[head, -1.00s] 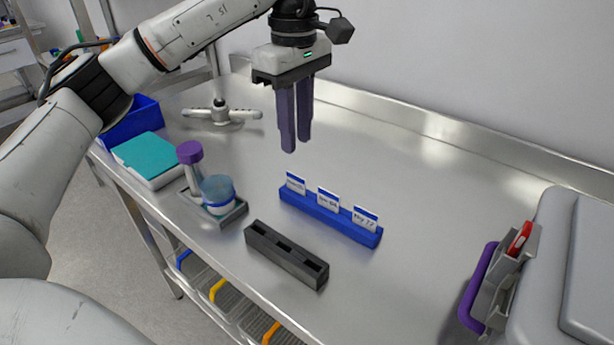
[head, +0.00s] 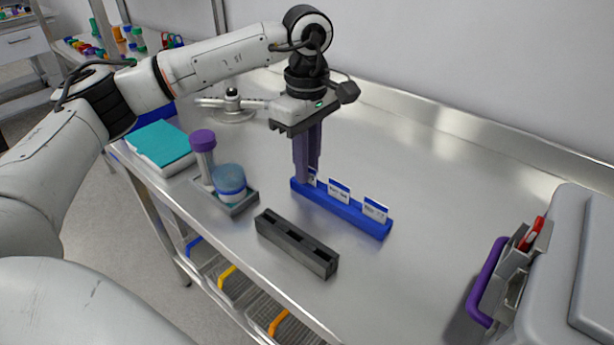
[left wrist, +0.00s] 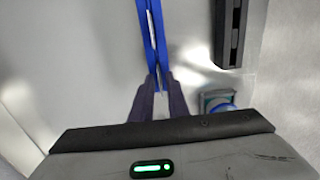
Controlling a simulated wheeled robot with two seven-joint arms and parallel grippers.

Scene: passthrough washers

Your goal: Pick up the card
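A blue card holder (head: 345,212) stands on the steel bench with three white, blue-topped cards upright in a row. The left-end card (head: 312,177) is partly hidden by my left gripper (head: 306,178). The middle card (head: 339,191) and the right-end card (head: 375,210) stand clear. My left gripper points straight down, its purple fingertips at the left-end card. In the left wrist view the fingers (left wrist: 159,80) stand a little apart, one on each side of the holder's line, with a thin pale edge between them. My right gripper is not in view.
A black slotted rack (head: 296,245) lies in front of the holder. A grey tray (head: 240,207) with a purple-capped tube (head: 203,150) and a blue-lidded jar (head: 230,180) is to its left. A grey machine (head: 570,270) stands at the right. The bench behind the holder is clear.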

